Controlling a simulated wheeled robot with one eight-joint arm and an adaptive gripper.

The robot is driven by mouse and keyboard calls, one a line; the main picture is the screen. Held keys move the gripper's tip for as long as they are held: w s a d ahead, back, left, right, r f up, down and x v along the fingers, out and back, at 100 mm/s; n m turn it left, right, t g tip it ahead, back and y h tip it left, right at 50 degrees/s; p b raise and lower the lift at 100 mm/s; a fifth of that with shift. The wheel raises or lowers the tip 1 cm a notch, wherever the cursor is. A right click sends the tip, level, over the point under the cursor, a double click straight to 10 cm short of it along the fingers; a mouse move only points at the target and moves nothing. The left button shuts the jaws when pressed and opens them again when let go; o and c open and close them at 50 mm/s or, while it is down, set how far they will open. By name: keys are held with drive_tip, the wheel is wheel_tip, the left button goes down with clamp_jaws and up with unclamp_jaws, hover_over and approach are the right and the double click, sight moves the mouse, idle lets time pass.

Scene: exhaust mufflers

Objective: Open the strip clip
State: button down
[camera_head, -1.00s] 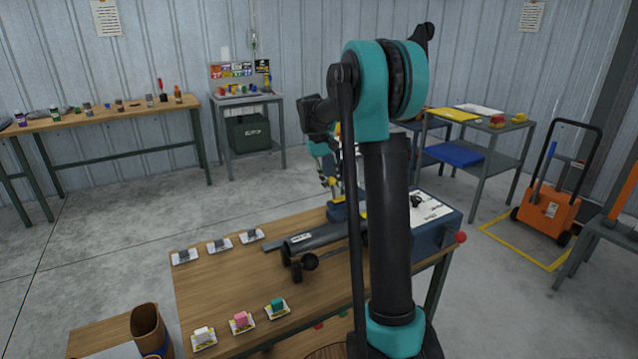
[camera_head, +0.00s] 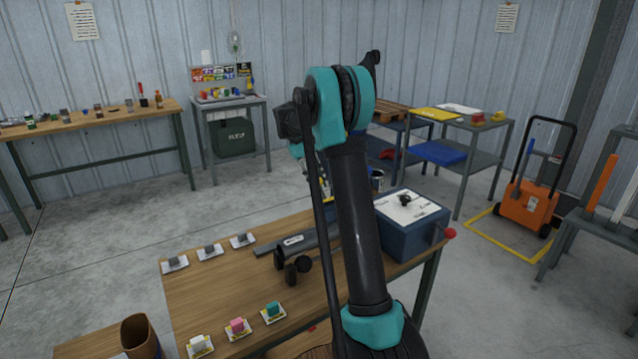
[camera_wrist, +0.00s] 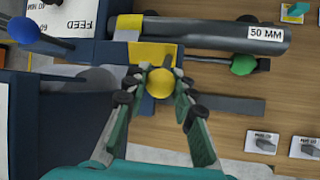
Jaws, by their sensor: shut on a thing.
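In the wrist view, my gripper (camera_wrist: 160,92) is shut on a yellow ball knob (camera_wrist: 160,84), with one finger on each side of it. The knob sits in front of a yellow block (camera_wrist: 140,54) at the edge of a blue machine body, and looks like the handle of the strip clip. A flat dark strip (camera_wrist: 238,104) comes out to the right of the fingers and lies over the wooden bench. Whether the clip is raised or down cannot be told. In the head view my arm hides the gripper and the knob.
A grey tube marked 50 MM (camera_wrist: 212,34) lies beyond the knob, with a green ball knob (camera_wrist: 243,64) close by. A blue ball knob (camera_wrist: 22,30) is at upper left. The blue box (camera_head: 412,240) with a red knob (camera_head: 449,233) stands right of my arm.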

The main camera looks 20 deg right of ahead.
drive_tip(key=c, duration=1.2)
unclamp_jaws()
drive_tip(key=shift+v, duration=3.75)
drive_tip(key=shift+c, duration=0.3)
